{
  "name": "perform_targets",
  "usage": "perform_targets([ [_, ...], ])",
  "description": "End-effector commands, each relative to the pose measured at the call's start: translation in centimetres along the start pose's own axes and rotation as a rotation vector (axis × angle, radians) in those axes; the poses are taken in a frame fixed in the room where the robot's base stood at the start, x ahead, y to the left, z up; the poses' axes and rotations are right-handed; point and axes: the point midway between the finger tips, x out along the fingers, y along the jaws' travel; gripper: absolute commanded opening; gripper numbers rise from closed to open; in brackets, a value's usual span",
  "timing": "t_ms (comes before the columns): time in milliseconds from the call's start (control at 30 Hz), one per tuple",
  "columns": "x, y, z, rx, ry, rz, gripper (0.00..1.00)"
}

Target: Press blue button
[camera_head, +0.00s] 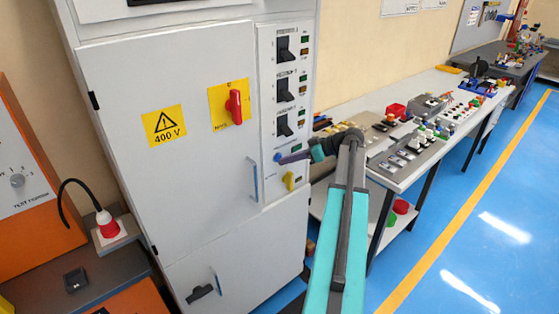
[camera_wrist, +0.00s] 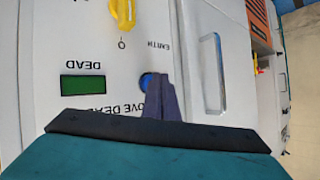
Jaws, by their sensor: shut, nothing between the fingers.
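The blue button (camera_head: 277,157) is on the narrow panel at the right of the grey cabinet, low down. In the wrist view the blue button (camera_wrist: 146,82) shows beside a label ending "OVE DEAD", upside down. My gripper (camera_head: 282,161) is shut and empty, its tips at the button. In the wrist view the fingers (camera_wrist: 161,76) cover the button's right part. I cannot tell whether the tips touch it. A green display (camera_wrist: 83,85) marked "DEAD" is left of the button there.
A yellow handle (camera_head: 289,181) sits just below the button, marked "EARTH" in the wrist view. A door handle (camera_head: 253,179) stands out to the left. Black breaker switches (camera_head: 284,88) are above. A bench (camera_head: 428,84) with parts stands to the right.

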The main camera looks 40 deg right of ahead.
Motion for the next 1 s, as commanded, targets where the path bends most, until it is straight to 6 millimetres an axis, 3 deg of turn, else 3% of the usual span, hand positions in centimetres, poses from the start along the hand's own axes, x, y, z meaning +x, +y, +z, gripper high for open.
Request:
perform_targets([
  [1000, 0.09, -0.06, 0.03, -0.001, 0.002, 0.000, 0.00],
])
